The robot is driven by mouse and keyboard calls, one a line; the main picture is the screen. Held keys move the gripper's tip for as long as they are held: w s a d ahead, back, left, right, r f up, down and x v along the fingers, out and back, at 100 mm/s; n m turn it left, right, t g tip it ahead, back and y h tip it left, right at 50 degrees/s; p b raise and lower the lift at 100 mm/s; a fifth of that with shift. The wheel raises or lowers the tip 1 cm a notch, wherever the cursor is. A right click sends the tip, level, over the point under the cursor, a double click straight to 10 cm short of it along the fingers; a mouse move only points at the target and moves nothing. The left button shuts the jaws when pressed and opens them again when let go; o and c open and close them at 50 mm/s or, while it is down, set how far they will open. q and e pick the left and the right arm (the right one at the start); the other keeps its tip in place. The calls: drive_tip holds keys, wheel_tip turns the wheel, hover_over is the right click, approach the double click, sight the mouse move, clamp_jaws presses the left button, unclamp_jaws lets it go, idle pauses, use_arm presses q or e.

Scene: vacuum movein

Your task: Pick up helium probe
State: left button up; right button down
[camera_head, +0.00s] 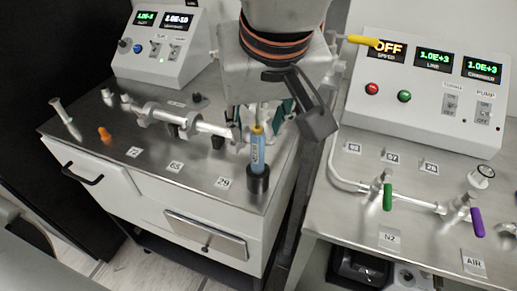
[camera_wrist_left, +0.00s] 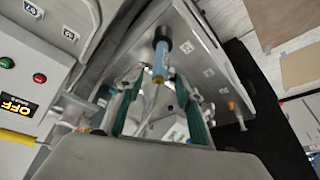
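The helium probe appears to be the blue cylinder (camera_head: 257,152) with a yellow top. It stands upright in a black round holder (camera_head: 258,181) near the front corner of the left steel cart top. My left gripper (camera_head: 262,118) is above and behind the probe in the head view, and partly hidden by its own wrist. In the left wrist view, the left gripper (camera_wrist_left: 163,96) is open, its green-padded fingers wide apart. The probe (camera_wrist_left: 159,62) shows beyond the gap between them, with its black holder (camera_wrist_left: 162,36); I cannot tell whether the fingers touch it. My right gripper is not in view.
A metal pipe assembly (camera_head: 180,121) lies behind the probe on the left cart. A control box (camera_head: 160,48) stands at the back left. On the right bench (camera_head: 345,210) are a larger control box (camera_head: 425,118), pipework, a green valve handle (camera_head: 388,197) and a purple one (camera_head: 477,222).

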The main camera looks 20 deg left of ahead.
sight(259, 134)
use_arm(q)
drive_tip(key=x, duration=0.2)
drive_tip(key=b+x, duration=0.1)
drive_tip(key=x, duration=0.1)
drive_tip(key=shift+s+d+f, duration=0.1)
drive_tip(key=shift+s+d, duration=0.15)
drive_tip(key=shift+s, duration=0.05)
drive_tip(key=shift+w+a+f, duration=0.1)
drive_tip(key=shift+w+f, duration=0.05)
drive_tip(key=shift+f, duration=0.15)
drive_tip(key=shift+c, duration=0.4)
clamp_jaws()
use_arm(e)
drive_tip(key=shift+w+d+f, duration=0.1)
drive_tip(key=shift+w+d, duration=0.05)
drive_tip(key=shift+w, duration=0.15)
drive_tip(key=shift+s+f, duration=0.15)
